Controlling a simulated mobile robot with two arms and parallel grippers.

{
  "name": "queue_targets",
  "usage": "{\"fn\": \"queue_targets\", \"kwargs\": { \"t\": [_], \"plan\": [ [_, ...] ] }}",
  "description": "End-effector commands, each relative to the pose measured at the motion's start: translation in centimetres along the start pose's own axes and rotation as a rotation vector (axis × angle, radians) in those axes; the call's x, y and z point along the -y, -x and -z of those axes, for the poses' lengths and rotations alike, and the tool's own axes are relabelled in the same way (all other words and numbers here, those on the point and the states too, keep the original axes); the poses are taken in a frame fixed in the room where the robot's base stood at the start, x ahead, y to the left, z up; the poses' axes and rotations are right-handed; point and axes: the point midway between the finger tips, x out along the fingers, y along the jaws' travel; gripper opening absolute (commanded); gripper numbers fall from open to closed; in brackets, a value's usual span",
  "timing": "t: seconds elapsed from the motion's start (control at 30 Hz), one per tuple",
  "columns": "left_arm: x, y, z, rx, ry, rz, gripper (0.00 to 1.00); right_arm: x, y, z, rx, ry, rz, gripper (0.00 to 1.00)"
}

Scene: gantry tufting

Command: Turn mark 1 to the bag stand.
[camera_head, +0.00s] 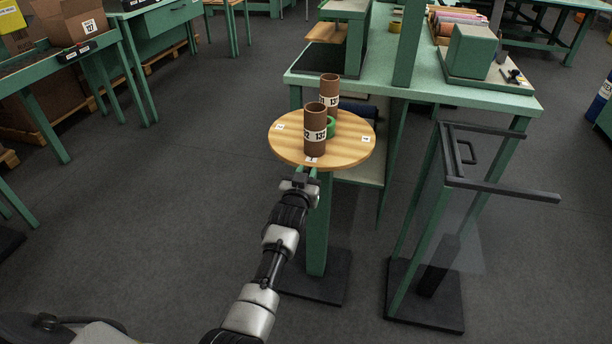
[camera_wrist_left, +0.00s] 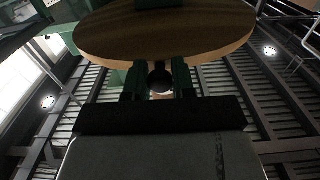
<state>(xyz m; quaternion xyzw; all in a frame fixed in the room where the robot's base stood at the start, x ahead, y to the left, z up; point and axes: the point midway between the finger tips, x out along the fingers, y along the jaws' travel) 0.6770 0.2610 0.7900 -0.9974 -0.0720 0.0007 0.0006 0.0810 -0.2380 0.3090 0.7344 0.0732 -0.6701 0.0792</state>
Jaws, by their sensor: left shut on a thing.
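A round wooden turntable (camera_head: 350,151) stands on a green post in the head view. Small white marks sit on its rim at the left (camera_head: 280,127), right (camera_head: 366,138) and near side (camera_head: 311,160); I cannot read their numbers surely. My left gripper (camera_head: 308,174) is at the near rim, just below the near mark. In the left wrist view the fingers (camera_wrist_left: 159,82) are shut on a small round knob (camera_wrist_left: 160,78) under the turntable's edge (camera_wrist_left: 110,55). The bag stand (camera_head: 447,160), with a dark top frame and a clear bag, is to the right. My right gripper is not in view.
Two brown tubes (camera_head: 314,138) labelled 132 stand on the turntable, with a green ring (camera_head: 331,128) beside them. A green workbench (camera_head: 440,86) is close behind. Open floor (camera_head: 170,220) lies to the left.

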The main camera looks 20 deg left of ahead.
Motion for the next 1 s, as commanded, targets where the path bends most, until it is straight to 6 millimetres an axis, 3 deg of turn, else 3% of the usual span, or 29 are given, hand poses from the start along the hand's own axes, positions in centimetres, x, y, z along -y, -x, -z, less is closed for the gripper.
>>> {"fn": "queue_targets", "kwargs": {
  "t": [0.2,0.23,0.37,0.73,1.0],
  "plan": [
    [0.1,-0.1,0.2,-0.004,0.001,0.001,0.0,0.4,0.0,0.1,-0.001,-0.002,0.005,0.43],
    [0.1,-0.1,0.2,-0.004,0.001,0.001,0.3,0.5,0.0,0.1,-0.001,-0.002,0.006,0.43],
    [0.1,0.0,0.2,-0.004,0.001,0.001,0.49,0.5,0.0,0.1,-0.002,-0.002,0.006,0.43],
    [0.0,0.5,0.1,-0.001,0.001,0.0,0.51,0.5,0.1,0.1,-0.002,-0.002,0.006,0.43],
    [0.0,5.3,0.1,0.0,0.001,0.001,0.51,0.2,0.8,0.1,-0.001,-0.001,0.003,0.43]
  ]
}}
